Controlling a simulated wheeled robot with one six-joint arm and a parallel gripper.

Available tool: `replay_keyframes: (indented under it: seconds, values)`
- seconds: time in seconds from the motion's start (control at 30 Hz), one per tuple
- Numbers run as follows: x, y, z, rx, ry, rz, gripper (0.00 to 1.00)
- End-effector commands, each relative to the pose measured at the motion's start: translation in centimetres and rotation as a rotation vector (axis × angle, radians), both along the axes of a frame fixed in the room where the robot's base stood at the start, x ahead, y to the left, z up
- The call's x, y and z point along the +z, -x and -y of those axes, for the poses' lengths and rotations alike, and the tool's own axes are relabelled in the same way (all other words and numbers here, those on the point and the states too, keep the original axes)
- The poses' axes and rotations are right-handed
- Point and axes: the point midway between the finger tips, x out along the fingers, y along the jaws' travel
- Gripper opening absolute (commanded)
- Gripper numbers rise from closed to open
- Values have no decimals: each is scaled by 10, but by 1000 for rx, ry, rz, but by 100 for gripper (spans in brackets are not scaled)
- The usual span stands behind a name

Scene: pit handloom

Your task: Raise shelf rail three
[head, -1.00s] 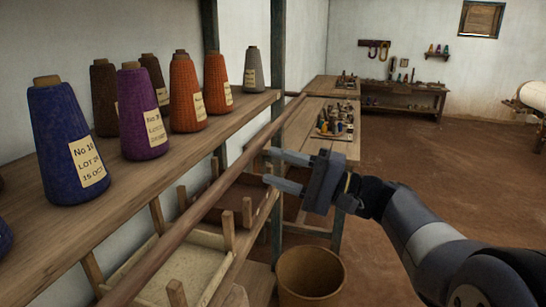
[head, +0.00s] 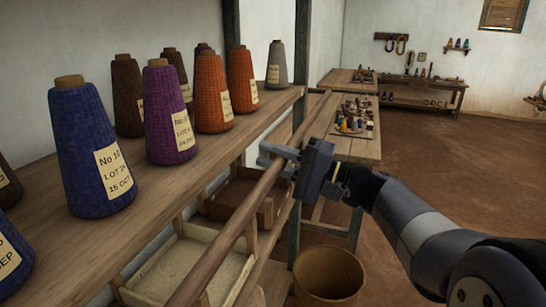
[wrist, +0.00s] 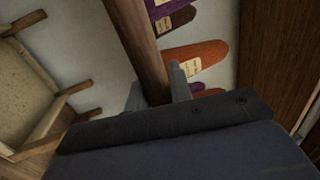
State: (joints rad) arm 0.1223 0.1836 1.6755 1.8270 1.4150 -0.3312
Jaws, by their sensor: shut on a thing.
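The shelf rail (head: 236,226) is a long round brown wooden bar. It runs along the front of the cone shelf (head: 180,190), from the near bottom of the head view toward the far tables. My gripper (head: 272,156) is shut on the rail near the far end of the shelf. In the wrist view the rail (wrist: 139,40) passes between the two fingers of my gripper (wrist: 157,90). The palm hides the rail's lower part there. The rail's near end is out of the picture.
Several yarn cones, among them a blue one (head: 85,150) and a purple one (head: 167,110), stand on the shelf. Trays (head: 190,265) sit below. A round bin (head: 330,275) stands on the floor under my arm. A table (head: 350,150) with small items is beyond. Floor is open at right.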

Motion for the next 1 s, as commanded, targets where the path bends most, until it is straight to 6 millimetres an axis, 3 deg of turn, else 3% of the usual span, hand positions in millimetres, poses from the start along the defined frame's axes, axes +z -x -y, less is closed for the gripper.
replay_keyframes:
  seconds: [0.2, 0.67, 1.0]
  values:
    - [0, 0, 0, 0, 1, -1, 0]
    - [2, 0, 0, 0, 17, -6, 0]
    - [20, 0, -2, 0, 183, -63, 0]
